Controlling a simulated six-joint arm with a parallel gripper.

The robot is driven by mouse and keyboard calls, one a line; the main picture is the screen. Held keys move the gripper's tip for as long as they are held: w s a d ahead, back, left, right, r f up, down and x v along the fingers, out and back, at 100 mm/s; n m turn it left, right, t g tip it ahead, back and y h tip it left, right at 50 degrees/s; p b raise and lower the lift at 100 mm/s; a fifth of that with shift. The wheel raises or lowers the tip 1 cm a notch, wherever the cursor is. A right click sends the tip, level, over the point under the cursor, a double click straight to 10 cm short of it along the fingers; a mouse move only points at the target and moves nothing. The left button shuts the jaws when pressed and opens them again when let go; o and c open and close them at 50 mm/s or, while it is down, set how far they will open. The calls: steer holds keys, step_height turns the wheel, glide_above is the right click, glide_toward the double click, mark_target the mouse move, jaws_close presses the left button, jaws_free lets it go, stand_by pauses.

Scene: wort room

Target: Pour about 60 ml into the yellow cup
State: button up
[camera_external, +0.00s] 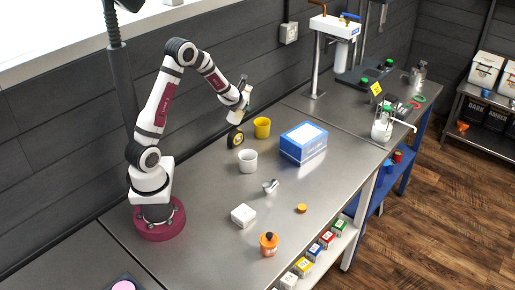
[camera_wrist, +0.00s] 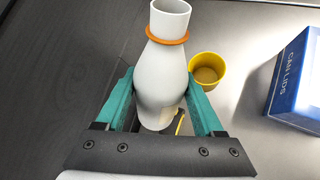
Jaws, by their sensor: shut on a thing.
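My gripper (camera_wrist: 160,95) has teal fingers and is shut on a pale grey-white bottle (camera_wrist: 162,75) with an orange ring round its neck. The bottle's open mouth points to the top of the wrist view. The yellow cup (camera_wrist: 207,71) stands upright just right of the bottle there, apart from it; its inside looks brownish, and I cannot tell whether that is liquid. In the external view the yellow cup (camera_external: 262,128) stands near the wall. My gripper (camera_external: 243,103) is above the counter to its left. The bottle is too small there to judge its tilt.
A white cup (camera_external: 247,161) stands in front of the yellow cup. A black round thing with a yellow face (camera_external: 235,137) is left of it. A blue box (camera_external: 304,143) is at right. A small metal vessel (camera_external: 270,186), white box (camera_external: 243,216) and orange jar (camera_external: 269,243) are nearer.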

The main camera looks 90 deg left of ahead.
mark_target(244, 112)
steer(key=shift+w+a+f+m+g+h, duration=0.15)
steer(key=shift+w+m+g+h, duration=0.25)
steer(key=shift+g, duration=0.4)
steer(key=shift+s+f+m+g+h, duration=0.1)
steer(key=shift+f+m+g+h, duration=0.2)
steer(key=shift+g, duration=0.3)
steer(key=shift+s+d+f+m+g, duration=0.2)
steer(key=shift+s+f+m+g, duration=0.15)
steer(key=shift+g, duration=0.35)
steer(key=shift+s+d+f+m+g+h, duration=0.1)
steer(key=shift+s+f+m+g+h, duration=0.15)
steer(key=shift+f, duration=0.35)
steer(key=shift+f+m+g+h, duration=0.15)
steer(key=shift+f+g, duration=0.2)
steer(key=shift+f, duration=0.2)
steer(key=shift+s+f+g, duration=0.1)
steer(key=shift+f+g, duration=0.1)
steer(key=shift+g, duration=0.4)
steer(key=shift+w+f+m+g+h, duration=0.2)
steer(key=shift+w+m+g+h, duration=0.3)
steer(key=shift+g, duration=0.3)
steer(key=shift+f+m+g+p, duration=0.15)
steer(key=shift+m+g+p, duration=0.25)
steer(key=shift+g, duration=0.2)
steer(key=shift+r+g, duration=0.3)
steer(key=shift+s+p, duration=0.3)
